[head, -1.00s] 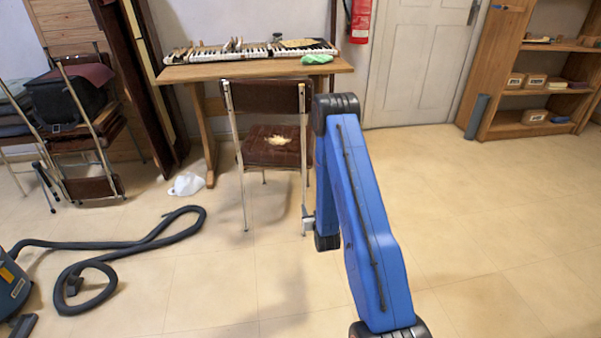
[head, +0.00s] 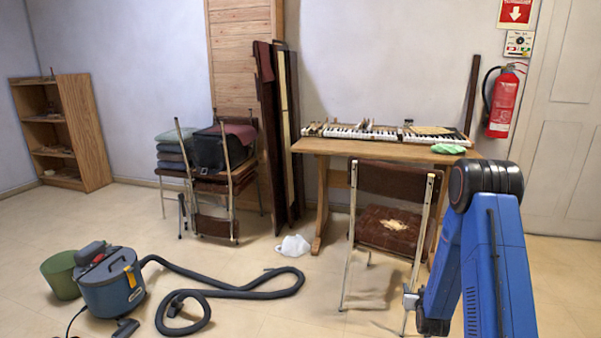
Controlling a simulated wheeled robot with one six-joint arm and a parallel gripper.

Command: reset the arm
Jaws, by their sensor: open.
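My blue arm (head: 495,260) stands at the lower right in the head view, bent at its black elbow joint. My gripper (head: 409,301) is small and silvery at the lower end of the forearm, in front of the brown chair's legs. It is open, and I see nothing held in it. The piano keys (head: 385,133) lie in a row on the wooden table (head: 312,147), well above and behind my gripper in the picture.
A brown padded chair (head: 390,228) stands before the table, close behind my arm in the picture. A vacuum cleaner (head: 112,285), its hose (head: 235,293) and a green bucket (head: 62,276) are on the floor at left. Stacked chairs (head: 215,185) stand behind. A white cloth (head: 292,245) lies on the floor.

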